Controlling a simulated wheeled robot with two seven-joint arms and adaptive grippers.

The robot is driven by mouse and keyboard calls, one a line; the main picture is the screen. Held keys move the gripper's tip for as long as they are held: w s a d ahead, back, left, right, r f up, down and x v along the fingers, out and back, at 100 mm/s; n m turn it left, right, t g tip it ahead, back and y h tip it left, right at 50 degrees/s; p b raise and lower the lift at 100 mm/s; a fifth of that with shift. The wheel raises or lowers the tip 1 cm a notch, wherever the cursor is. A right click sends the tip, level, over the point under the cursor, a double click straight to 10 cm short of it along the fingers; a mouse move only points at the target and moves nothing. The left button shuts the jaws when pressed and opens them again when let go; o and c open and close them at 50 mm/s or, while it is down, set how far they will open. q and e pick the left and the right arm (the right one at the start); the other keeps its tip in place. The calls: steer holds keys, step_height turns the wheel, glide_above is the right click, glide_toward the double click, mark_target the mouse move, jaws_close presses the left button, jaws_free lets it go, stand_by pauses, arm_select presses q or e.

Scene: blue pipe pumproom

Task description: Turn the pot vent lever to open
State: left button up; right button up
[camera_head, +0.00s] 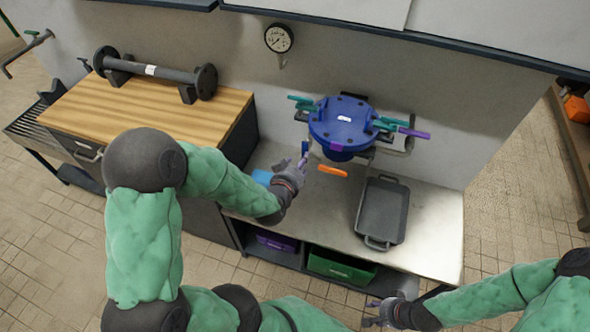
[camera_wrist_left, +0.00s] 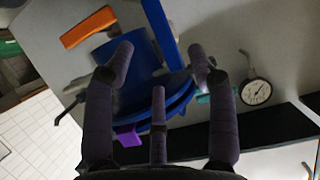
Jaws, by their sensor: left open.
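The blue pot (camera_head: 342,122) with a round bolted lid stands against the back wall; it also shows in the left wrist view (camera_wrist_left: 150,85). Teal handles (camera_head: 301,101) stick out at its left and right, and a purple handle (camera_head: 414,133) at its right. An orange handle (camera_head: 333,171) shows below it. I cannot tell which is the vent lever. My left gripper (camera_head: 302,160) is open and empty, just left of the pot's lower side. In the left wrist view its spread fingers (camera_wrist_left: 162,62) are in front of a blue bar (camera_wrist_left: 161,32). My right gripper (camera_head: 368,312) appears open and empty, low and away from the pot.
A grey tray (camera_head: 381,212) lies on the metal bench right of centre. Purple and green bins (camera_head: 341,267) sit on the shelf below. A wooden-topped cabinet (camera_head: 140,108) with a flanged pipe stands at left. A gauge (camera_head: 279,38) is on the wall. The bench's right end is clear.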

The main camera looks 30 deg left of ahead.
arm_select(q)
steer(key=shift+v, duration=1.9)
steer(key=shift+f, duration=0.15)
steer(key=s+d+f+g+h, duration=0.2)
steer(key=s+d+f+g, duration=0.2)
steer(key=f, duration=0.5)
steer(key=s+d+f+g+h, duration=0.2)
steer(key=s+d+f+g, duration=0.2)
steer(key=d+f, duration=0.5)
steer(key=s+d+f+g+h, duration=0.3)
steer(key=s+d+f, duration=0.3)
steer(key=f, duration=0.3)
steer(key=shift+s+d+f+m+g, duration=0.3)
steer(key=shift+d+g, duration=0.1)
steer(key=shift+g, duration=0.4)
